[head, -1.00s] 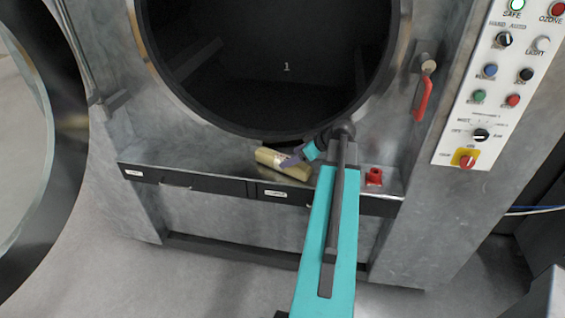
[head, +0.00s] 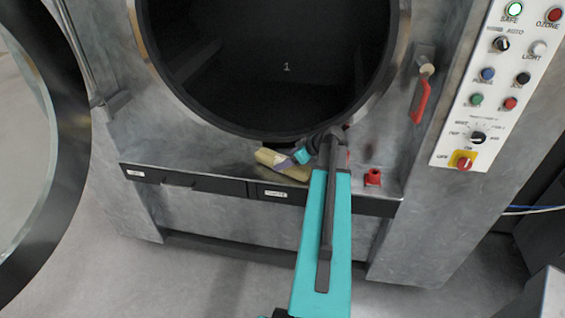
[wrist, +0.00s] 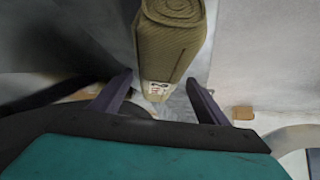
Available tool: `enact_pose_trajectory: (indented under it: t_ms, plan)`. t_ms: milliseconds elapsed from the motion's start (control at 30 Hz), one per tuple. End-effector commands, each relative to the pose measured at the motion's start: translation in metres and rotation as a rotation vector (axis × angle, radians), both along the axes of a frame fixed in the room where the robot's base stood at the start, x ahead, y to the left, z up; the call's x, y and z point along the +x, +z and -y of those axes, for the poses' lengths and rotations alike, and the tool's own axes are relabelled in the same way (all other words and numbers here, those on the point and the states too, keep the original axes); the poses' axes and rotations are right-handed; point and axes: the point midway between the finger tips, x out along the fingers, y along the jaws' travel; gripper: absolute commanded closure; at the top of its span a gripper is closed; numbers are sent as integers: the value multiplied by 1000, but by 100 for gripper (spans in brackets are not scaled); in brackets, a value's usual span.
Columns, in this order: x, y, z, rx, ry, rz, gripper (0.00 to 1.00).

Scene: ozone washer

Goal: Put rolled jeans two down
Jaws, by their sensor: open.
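The rolled jeans (head: 270,158) are a khaki-tan roll lying on the metal ledge below the round drum opening. They also show in the wrist view (wrist: 174,38) as an olive roll with a spiral end and a white label bearing red and black marks. My gripper (head: 285,157) is at the roll, partly covering its right part in the head view. In the wrist view my gripper (wrist: 157,80) is open, with one dark finger on each side of the roll's labelled end. I cannot tell whether either finger touches it.
The dark drum opening (head: 280,70) is above the ledge (head: 215,168). A small red fitting (head: 373,177) stands on the ledge to the right. A red-handled lever (head: 420,98) and a control panel (head: 490,85) are further right. The large round door (head: 70,150) stands open at the left.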

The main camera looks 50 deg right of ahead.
Motion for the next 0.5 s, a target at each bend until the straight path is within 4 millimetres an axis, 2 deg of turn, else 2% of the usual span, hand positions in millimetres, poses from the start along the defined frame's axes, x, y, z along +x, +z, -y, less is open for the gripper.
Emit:
enact_pose_trajectory:
  t_ms: [200,500]
  plan:
    - [15,-12,-2,1,1,0,31]
    - [19,-19,-3,-1,-1,0,31]
